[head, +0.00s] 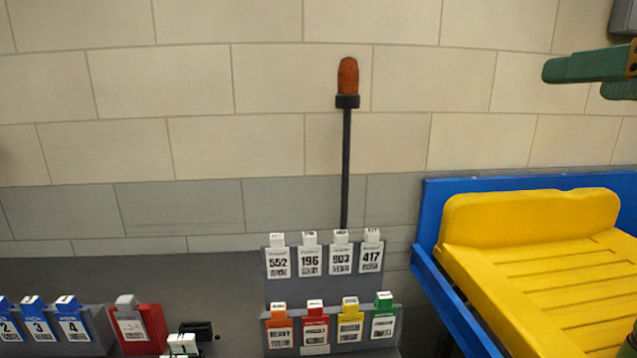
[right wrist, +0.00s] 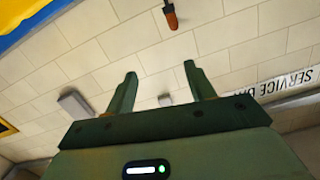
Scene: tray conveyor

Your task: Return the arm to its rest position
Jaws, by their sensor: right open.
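My right gripper (head: 574,81) shows at the upper right edge of the head view, with green fingers in front of the tiled wall. It is above the yellow tray and touches nothing. In the right wrist view the gripper (right wrist: 160,69) has its two fingers spread apart, with nothing between them. The rest of my right arm is mostly outside the head view. My left gripper is not in view.
A yellow slatted tray (head: 555,265) sits in a blue frame (head: 428,215) at the right. A dark pole with an orange lamp (head: 348,78) rises behind racks of labelled tags (head: 309,258). Blue tags (head: 37,322) and a red holder (head: 141,325) stand lower left.

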